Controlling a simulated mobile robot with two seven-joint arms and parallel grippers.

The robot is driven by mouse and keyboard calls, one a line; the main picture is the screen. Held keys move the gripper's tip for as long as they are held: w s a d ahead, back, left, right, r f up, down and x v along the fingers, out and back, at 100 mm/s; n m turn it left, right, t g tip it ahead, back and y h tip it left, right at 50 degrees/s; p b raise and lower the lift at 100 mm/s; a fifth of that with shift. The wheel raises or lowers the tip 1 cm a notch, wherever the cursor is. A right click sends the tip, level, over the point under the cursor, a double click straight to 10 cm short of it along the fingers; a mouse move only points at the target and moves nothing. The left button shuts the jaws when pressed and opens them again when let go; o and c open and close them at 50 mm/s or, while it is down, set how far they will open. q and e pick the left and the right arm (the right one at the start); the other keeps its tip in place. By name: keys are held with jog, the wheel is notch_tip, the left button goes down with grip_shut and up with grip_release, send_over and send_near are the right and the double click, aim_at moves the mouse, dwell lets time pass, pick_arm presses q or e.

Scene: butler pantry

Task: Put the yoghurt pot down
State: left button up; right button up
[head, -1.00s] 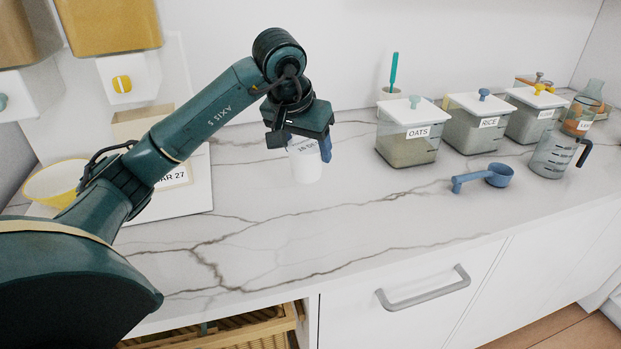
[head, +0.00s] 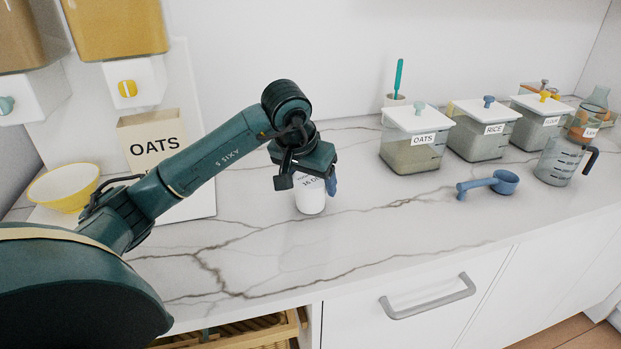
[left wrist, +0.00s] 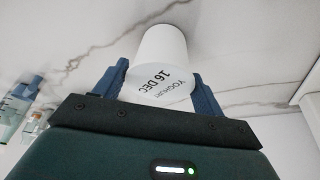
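The yoghurt pot (head: 311,198) is a white cup with a printed lid, upright on or just over the marble counter (head: 380,235). In the left wrist view the pot (left wrist: 165,48) shows its lid, reading "YOGHURT 16 DEC", between my two blue fingers. My left gripper (head: 308,186) is above the pot, with a finger against each side near the lid; it looks shut on it. I cannot tell if the pot's base touches the counter. My right gripper is not in view.
Lidded canisters of oats (head: 411,152) and rice (head: 481,140) stand at the back right. A yellow-and-white bowl (head: 65,190) and an oats box (head: 152,145) stand at left. The counter in front of the pot is clear.

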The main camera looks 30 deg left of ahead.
pick_arm(q)
jog(key=shift+o, duration=1.4)
jog(key=shift+r, duration=0.1)
